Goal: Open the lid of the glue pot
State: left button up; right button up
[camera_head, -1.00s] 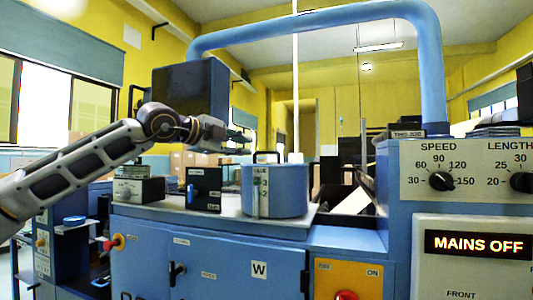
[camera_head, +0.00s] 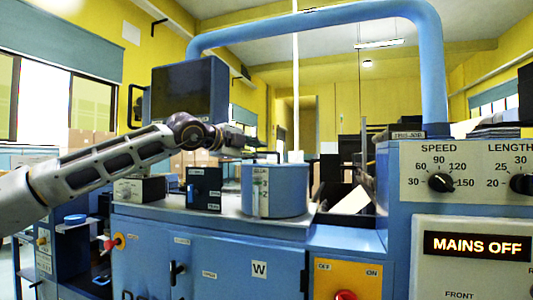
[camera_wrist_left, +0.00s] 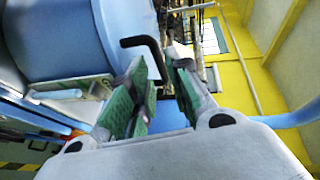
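The glue pot (camera_head: 286,190) is a blue cylinder with a white level strip, standing on the machine's top in the head view. It also shows as a large blue curved body at the upper left of the left wrist view (camera_wrist_left: 60,38). The black lid handle (camera_wrist_left: 138,42) reaches to the gap between my left gripper's green-padded fingertips (camera_wrist_left: 160,68), which stand apart. In the head view my left gripper (camera_head: 268,153) is at the handle's height, just above the pot, and hides part of the handle. The lid looks down on the pot. My right gripper is not in view.
Small control boxes (camera_head: 204,188) stand left of the pot, below my left arm. A dark monitor (camera_head: 188,90) is behind the arm. A thin white pole (camera_head: 296,80) rises behind the pot. The control panel (camera_head: 460,175) is on the right.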

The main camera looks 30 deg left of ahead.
aim_at(265, 152)
pick_arm(q)
jog(key=shift+x, duration=0.9)
jog(key=shift+p+x, duration=0.35)
jog(key=shift+x, duration=0.65)
jog(key=shift+w+d+f, duration=0.1)
jog(key=shift+w, duration=0.5)
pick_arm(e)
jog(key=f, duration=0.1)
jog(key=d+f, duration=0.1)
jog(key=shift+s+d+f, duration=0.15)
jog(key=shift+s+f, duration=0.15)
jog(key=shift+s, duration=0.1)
pick_arm(q)
grip_shut()
